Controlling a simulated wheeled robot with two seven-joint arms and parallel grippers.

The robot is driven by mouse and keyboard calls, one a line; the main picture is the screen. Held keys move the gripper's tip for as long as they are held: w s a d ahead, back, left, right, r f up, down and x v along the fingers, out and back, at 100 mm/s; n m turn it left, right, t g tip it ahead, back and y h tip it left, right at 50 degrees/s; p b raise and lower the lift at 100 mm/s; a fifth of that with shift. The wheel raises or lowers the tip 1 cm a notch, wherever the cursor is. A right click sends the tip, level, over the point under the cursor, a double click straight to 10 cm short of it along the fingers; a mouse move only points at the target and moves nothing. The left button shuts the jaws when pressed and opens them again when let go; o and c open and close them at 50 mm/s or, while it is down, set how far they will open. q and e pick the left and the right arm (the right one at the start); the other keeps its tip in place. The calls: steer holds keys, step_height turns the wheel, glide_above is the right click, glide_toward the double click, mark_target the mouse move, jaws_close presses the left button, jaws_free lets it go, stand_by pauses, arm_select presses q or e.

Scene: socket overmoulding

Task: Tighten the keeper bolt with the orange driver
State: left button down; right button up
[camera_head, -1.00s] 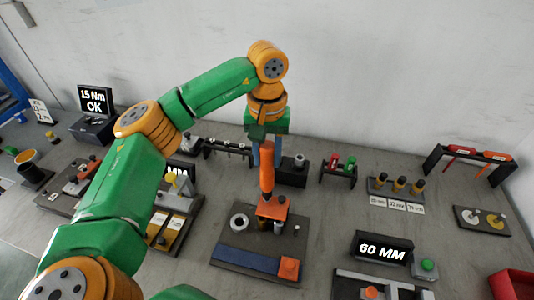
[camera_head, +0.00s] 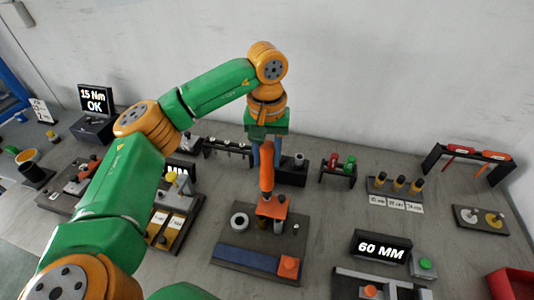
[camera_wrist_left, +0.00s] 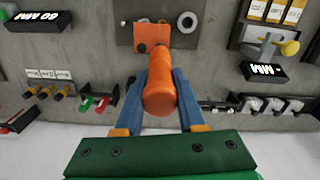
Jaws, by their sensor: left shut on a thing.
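The orange driver (camera_head: 267,168) stands upright with its lower end at the orange plate (camera_head: 272,207) on a dark fixture board (camera_head: 222,236). My left gripper (camera_head: 264,158) is shut on the driver's handle from above. The left wrist view shows the handle (camera_wrist_left: 158,85) between the two blue fingers. A bolt head (camera_wrist_left: 142,48) shows beside the driver on the orange plate in that view. The driver's tip and whatever lies under it are hidden. My right gripper is not in view.
The fixture board also carries a grey ring (camera_head: 239,220), a blue strip (camera_head: 245,259) and an orange block (camera_head: 288,266). A display (camera_head: 95,100) reads "15 Nm OK" at the back left. Another display (camera_head: 381,247) reads "60 MM". A rack (camera_head: 338,172) with red and green items stands right of the arm.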

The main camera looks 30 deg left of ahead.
arm_select(q)
steer(key=shift+f+b, duration=0.7)
steer(key=shift+f, duration=0.15)
stand_by(1.0)
steer(key=shift+s+f, duration=0.15)
steer(key=shift+f, duration=0.3)
stand_by(1.3)
steer(key=shift+w+r+p, duration=0.2)
steer(key=shift+r+p, duration=0.6)
steer(key=shift+r, duration=0.3)
steer(key=shift+r+p, duration=1.3)
steer(key=shift+r, duration=0.25)
steer(key=shift+f, duration=0.15)
